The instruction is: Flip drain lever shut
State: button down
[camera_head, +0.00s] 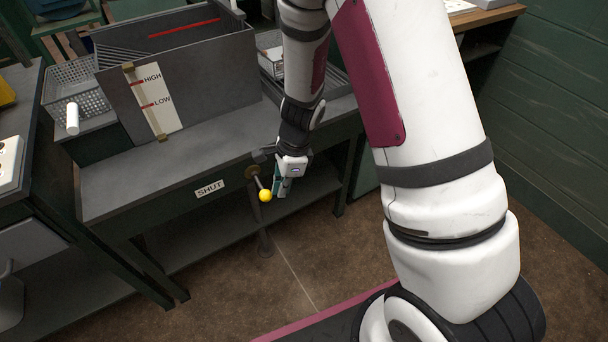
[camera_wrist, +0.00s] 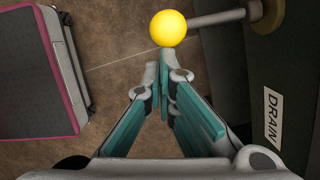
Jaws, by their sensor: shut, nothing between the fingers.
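The drain lever is a metal rod with a yellow ball knob (camera_head: 265,195), on a round brass-coloured pivot (camera_head: 252,172) at the bench's front edge. In the head view it points down and slightly right. A "SHUT" label (camera_head: 210,188) is left of the lever. In the wrist view the yellow knob (camera_wrist: 168,28) is just beyond my fingertips, with the rod running right to the pivot (camera_wrist: 267,15). A "DRAIN" label (camera_wrist: 272,117) is at the right. My gripper (camera_head: 280,190) is right of the knob, its teal fingers (camera_wrist: 163,85) closed together and empty. Contact with the knob cannot be told.
A grey tank (camera_head: 215,65) with a HIGH/LOW gauge (camera_head: 153,100) stands on the grey bench (camera_head: 120,180). A wire basket (camera_head: 75,90) and a white cylinder (camera_head: 72,118) are at the left. A lower shelf (camera_head: 200,240) runs below. The brown floor in front is open.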

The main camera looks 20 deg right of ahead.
aim_at(266, 198)
jog(key=a+m, duration=0.1)
jog(key=m, duration=0.1)
jog(key=s+a+m, duration=0.1)
jog(key=a+m, duration=0.1)
jog(key=shift+s+a+t, duration=0.15)
jog(key=shift+a+t, duration=0.15)
jog(key=shift+t, duration=0.1)
jog(key=shift+a, duration=0.55)
